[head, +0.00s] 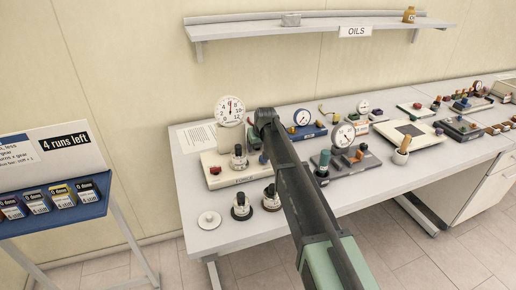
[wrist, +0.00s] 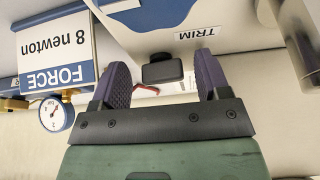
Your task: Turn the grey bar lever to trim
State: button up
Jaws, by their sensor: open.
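In the wrist view my gripper (wrist: 162,78) is open, with one dark purple finger on each side. A dark grey block-shaped part (wrist: 162,70) shows between the fingertips, apart from both; it looks like the bar lever seen end-on. Its full length and its angle cannot be told. A white panel with an upside-down TRIM label (wrist: 193,33) lies just beyond it. In the head view my arm reaches over the table and hides the gripper's fingers and the lever.
A blue and white FORCE sign (wrist: 68,45) and a small dial (wrist: 56,114) stand left in the wrist view. In the head view, gauges, knobs and small devices crowd the white table (head: 230,240) around my arm. An OILS shelf (head: 320,25) hangs above.

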jog(key=p+v, duration=1.2)
jog(key=v, duration=0.1)
jog(key=s+d+f+m+g+b, duration=0.1)
jog(key=s+d, duration=0.2)
jog(key=s, duration=0.5)
jog(key=s+d+f+g, duration=0.1)
jog(key=s+d, duration=0.1)
jog(key=s, duration=0.6)
jog(key=s+d+f+m+g+h+b, duration=0.1)
jog(key=s+d, duration=0.2)
jog(key=s, duration=0.6)
jog(key=shift+d+f+m+g+b, duration=0.15)
jog(key=shift+d+m+g+b, duration=0.15)
jog(key=shift+d, duration=0.1)
jog(key=shift+s, duration=0.1)
